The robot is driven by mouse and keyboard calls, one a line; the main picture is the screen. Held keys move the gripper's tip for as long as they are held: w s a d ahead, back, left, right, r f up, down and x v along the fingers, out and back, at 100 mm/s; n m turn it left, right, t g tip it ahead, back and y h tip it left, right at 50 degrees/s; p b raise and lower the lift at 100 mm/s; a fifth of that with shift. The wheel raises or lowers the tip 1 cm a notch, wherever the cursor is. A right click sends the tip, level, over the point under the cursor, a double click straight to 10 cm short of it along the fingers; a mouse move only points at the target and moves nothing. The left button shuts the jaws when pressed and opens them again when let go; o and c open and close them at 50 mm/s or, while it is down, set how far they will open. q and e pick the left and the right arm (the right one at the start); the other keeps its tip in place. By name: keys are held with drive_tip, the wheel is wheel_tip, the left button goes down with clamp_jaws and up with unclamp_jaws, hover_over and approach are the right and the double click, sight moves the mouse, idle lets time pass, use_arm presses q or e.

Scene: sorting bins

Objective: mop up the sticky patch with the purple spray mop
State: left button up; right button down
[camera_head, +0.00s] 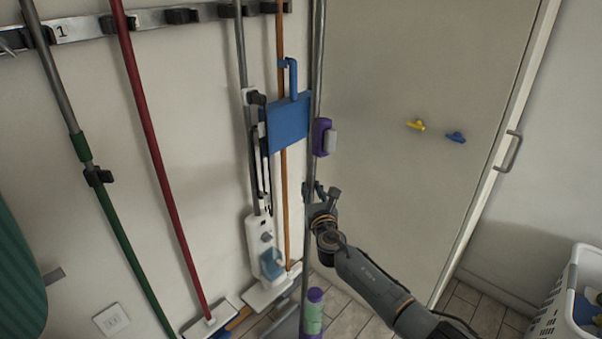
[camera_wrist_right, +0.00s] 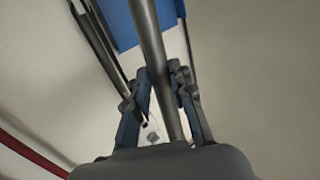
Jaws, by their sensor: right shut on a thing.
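The purple spray mop stands nearly upright near the wall rail, with a grey pole (camera_head: 317,60), a purple part (camera_head: 321,137) on the pole and a purple and green bottle (camera_head: 313,312) low down. My right gripper (camera_head: 313,193) is shut around the pole below the upper purple part. In the right wrist view the grey pole (camera_wrist_right: 150,35) runs between the two fingers of my right gripper (camera_wrist_right: 163,82). The mop's head is not clearly seen at the bottom edge. No sticky patch shows. My left gripper is out of view.
A wall rail (camera_head: 75,28) holds a green-grey pole (camera_head: 80,146), a red pole (camera_head: 150,140) and a white steam mop (camera_head: 264,245). A blue dustpan (camera_head: 288,125) hangs close beside the mop. A door (camera_head: 420,70) is behind; a white basket (camera_head: 568,300) stands right.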

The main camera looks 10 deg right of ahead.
drive_tip(key=shift+s+d+f, duration=0.25)
drive_tip(key=shift+s+f, duration=0.15)
drive_tip(key=shift+f, duration=0.25)
drive_tip(key=shift+a, duration=0.1)
drive_tip(key=shift+s, duration=0.15)
drive_tip(key=s+d+p, duration=0.5)
drive_tip(key=s+d, duration=0.1)
drive_tip(key=s, duration=0.4)
drive_tip(key=shift+d, duration=0.4)
drive_tip(key=shift+s, duration=0.1)
